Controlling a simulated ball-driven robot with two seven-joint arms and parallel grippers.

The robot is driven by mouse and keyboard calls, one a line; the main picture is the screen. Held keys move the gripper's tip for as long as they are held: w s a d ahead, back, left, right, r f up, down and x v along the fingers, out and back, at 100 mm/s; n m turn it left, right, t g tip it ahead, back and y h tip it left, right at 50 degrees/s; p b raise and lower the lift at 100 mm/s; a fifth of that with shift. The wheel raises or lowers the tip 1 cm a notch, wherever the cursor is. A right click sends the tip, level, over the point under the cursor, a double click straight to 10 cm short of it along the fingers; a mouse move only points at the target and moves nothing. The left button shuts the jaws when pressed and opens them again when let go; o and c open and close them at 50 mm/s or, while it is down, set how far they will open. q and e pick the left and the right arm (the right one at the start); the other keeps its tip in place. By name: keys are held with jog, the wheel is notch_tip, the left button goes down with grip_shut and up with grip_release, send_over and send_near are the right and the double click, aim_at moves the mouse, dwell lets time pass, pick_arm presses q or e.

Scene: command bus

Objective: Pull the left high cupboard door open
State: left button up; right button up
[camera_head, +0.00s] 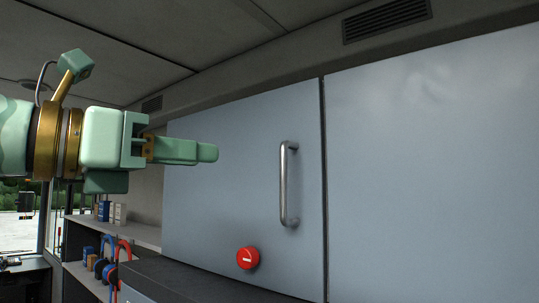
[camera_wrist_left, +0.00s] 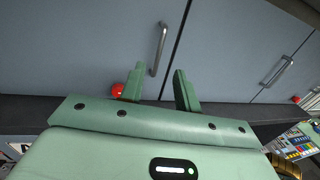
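The left high cupboard door (camera_head: 235,130) is a flat blue-grey panel. It looks shut, level with the panel to its right. Its upright metal bar handle (camera_head: 283,185) is near the door's right edge and also shows in the left wrist view (camera_wrist_left: 158,48). My left gripper (camera_head: 212,153) is in front of the door, left of the handle and apart from it in the head view. In the left wrist view my left gripper (camera_wrist_left: 160,71) has its two green fingers spread with nothing between them; the handle shows beyond the fingertips. My right gripper is not in view.
A red round knob (camera_head: 247,258) is low on the door. A second blue-grey panel (camera_head: 430,170) adjoins on the right. A dark counter (camera_head: 190,285) runs below. Open shelves (camera_head: 135,232) with small boxes and red and blue loops stand at the left.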

aim_at(281, 163)
pick_arm(q)
jog(key=p+x, duration=0.4)
jog(key=x, duration=0.7)
jog(key=shift+w+d+r+p, duration=0.15)
jog(key=shift+d+p, duration=0.2)
jog(key=shift+p, duration=0.05)
jog(key=shift+w+d, duration=0.45)
jog(key=shift+d, duration=0.05)
grip_shut()
